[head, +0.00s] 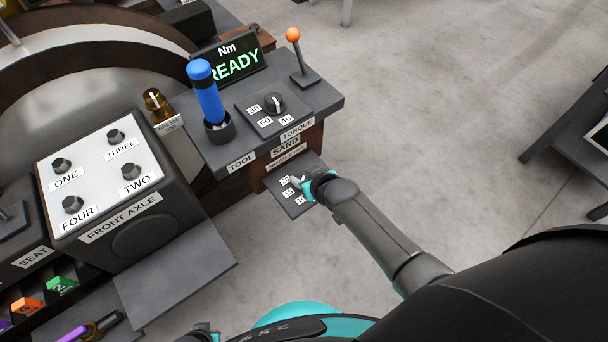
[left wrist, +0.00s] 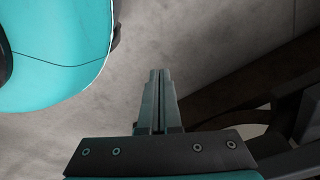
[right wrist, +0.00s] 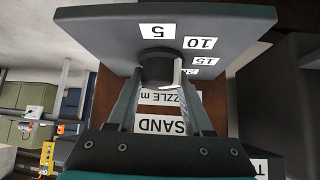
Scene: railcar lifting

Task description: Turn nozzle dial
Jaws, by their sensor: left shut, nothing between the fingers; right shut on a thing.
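The nozzle dial (right wrist: 158,66) is a dark round knob on a grey plate (right wrist: 90,30) with labels 5, 10, 15 and another partly hidden. A white mark on the knob lies at its right side in the right wrist view, toward the 15 and the label below it. My right gripper (right wrist: 160,82) has its fingers on both sides of the knob. In the head view my right gripper (head: 305,183) is at the plate (head: 296,208) under the SAND label and hides most of the dial. My left gripper (left wrist: 160,75) is shut and empty, over bare floor.
Above the plate is a console (head: 325,98) with a torque dial (head: 274,103), a blue-handled tool (head: 206,92), an orange-knobbed lever (head: 294,36) and a READY display (head: 230,62). A FRONT AXLE box (head: 98,180) stands left.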

